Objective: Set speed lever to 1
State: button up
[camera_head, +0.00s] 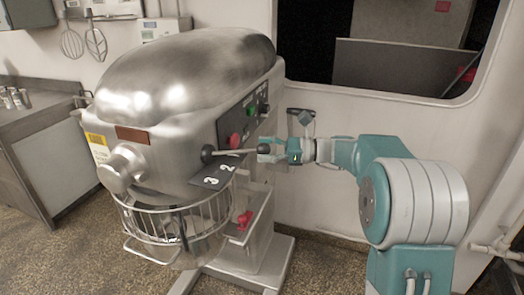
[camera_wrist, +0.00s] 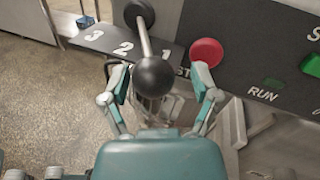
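The speed lever (camera_head: 235,151) is a metal rod with a black ball knob, sticking out from a black pivot on the mixer (camera_head: 175,80). In the wrist view the knob (camera_wrist: 153,76) lies between the two fingers of my gripper (camera_wrist: 160,78), which are apart with gaps on both sides. The black number plate (camera_wrist: 120,45) reads 3, 2, 1 from left to right. The rod crosses it between 2 and 1 in this view; the exact setting is hard to tell. In the head view my gripper (camera_head: 270,150) is at the knob, and 1 is hidden.
A red stop button (camera_wrist: 206,52) sits just right of the lever, close to the right finger. A green run button (camera_wrist: 311,65) is further right. A wire bowl guard (camera_head: 180,215) is below. A metal counter (camera_head: 45,140) stands at left.

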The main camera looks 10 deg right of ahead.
dwell(0.3)
jog(key=s+d, duration=0.2)
jog(key=d, duration=0.9)
jog(key=shift+d+f, duration=0.15)
jog(key=shift+d, duration=0.25)
jog(key=shift+a, duration=0.1)
